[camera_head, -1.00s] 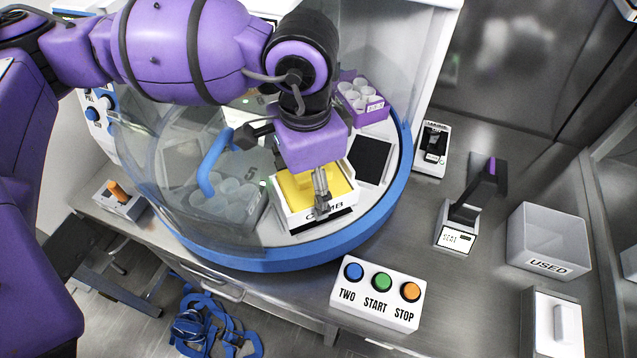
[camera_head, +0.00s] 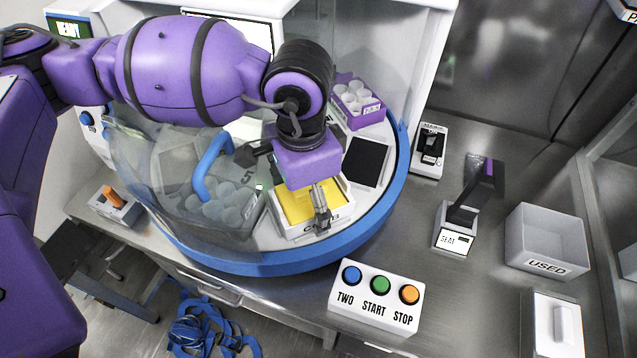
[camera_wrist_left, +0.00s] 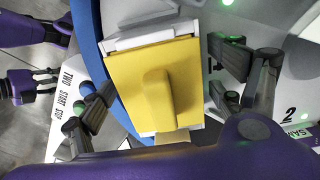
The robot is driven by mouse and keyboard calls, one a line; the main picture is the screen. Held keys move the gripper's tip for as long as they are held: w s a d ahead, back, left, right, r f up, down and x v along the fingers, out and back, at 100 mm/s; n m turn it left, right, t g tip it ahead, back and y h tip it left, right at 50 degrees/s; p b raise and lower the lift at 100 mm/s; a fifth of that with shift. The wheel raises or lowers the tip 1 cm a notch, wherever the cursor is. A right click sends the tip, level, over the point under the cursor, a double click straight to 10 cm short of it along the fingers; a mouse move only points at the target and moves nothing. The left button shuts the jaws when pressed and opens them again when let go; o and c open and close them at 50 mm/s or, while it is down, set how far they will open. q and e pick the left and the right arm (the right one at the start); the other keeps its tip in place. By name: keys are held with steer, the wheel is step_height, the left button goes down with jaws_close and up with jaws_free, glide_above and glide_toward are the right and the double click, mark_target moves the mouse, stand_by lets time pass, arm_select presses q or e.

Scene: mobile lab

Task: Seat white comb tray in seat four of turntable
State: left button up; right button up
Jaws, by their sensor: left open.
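The white comb tray (camera_head: 292,231) with its yellow top (camera_head: 297,206) lies on the turntable (camera_head: 280,262) at its front right. In the left wrist view, the yellow top (camera_wrist_left: 135,85) has a raised ridge, and a white edge shows at one end. My left gripper (camera_head: 308,195) is low over the tray. In the left wrist view, its open fingers (camera_wrist_left: 160,112) stand apart on either side of the tray. Whether the tray is fully down in its seat is hidden. A purple gripper at the left edge there looks like my right one (camera_wrist_left: 22,85).
A clear dome with a blue handle (camera_head: 207,165) stands left of the tray. A purple rack (camera_head: 360,108) and dark empty seat (camera_head: 366,160) are behind it.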

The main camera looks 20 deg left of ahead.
arm_select(q)
step_height(320, 180, up, 12)
steer(key=shift+r, duration=0.2)
stand_by(0.4)
stand_by(0.4)
